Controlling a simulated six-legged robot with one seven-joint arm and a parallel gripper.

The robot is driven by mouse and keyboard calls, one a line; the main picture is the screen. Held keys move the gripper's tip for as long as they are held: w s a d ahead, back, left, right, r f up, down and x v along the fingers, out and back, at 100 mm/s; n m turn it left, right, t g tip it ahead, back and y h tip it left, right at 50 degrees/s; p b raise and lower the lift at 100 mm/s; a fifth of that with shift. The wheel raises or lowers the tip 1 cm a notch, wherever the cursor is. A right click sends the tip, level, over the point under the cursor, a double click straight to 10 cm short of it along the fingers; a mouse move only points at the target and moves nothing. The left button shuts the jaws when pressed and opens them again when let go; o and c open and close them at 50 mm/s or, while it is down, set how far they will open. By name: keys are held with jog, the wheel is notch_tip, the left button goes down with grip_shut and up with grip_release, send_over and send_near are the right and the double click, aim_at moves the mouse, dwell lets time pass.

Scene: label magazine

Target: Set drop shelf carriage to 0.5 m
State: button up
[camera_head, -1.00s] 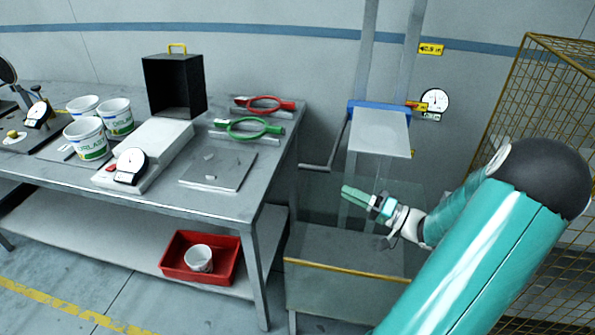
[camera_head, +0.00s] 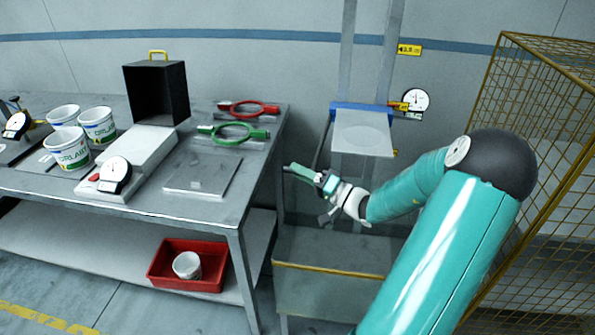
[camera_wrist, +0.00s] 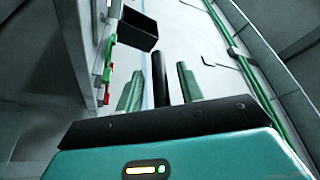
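The drop shelf carriage is a pale flat plate (camera_head: 362,138) with a blue bar at its back, on two upright rails. A pointer (camera_head: 399,106) sits at its right, beside a round dial (camera_head: 415,101). A grey crank arm (camera_head: 322,145) hangs left of the carriage; its lower end is hidden behind my gripper (camera_head: 290,170). In the wrist view, the green fingers of my gripper (camera_wrist: 159,76) are apart. A dark rod (camera_wrist: 160,78), perhaps the crank's grip, shows between them with a gap on each side. Contact cannot be told.
A steel bench (camera_head: 213,213) stands left, with white tubs (camera_head: 68,148), a black box (camera_head: 157,92) and red and green ring tools. A glass-sided bin (camera_head: 330,270) is below the carriage. A yellow mesh cage (camera_head: 530,120) stands right. A small yellow scale label (camera_head: 409,49) is high on the rail.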

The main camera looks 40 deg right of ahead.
jog(key=shift+w+a+r, duration=0.1)
jog(key=shift+w+a, duration=0.1)
jog(key=shift+w, duration=0.45)
grip_shut()
notch_tip(320, 180, down, 20)
jog(key=shift+f, duration=0.25)
grip_release()
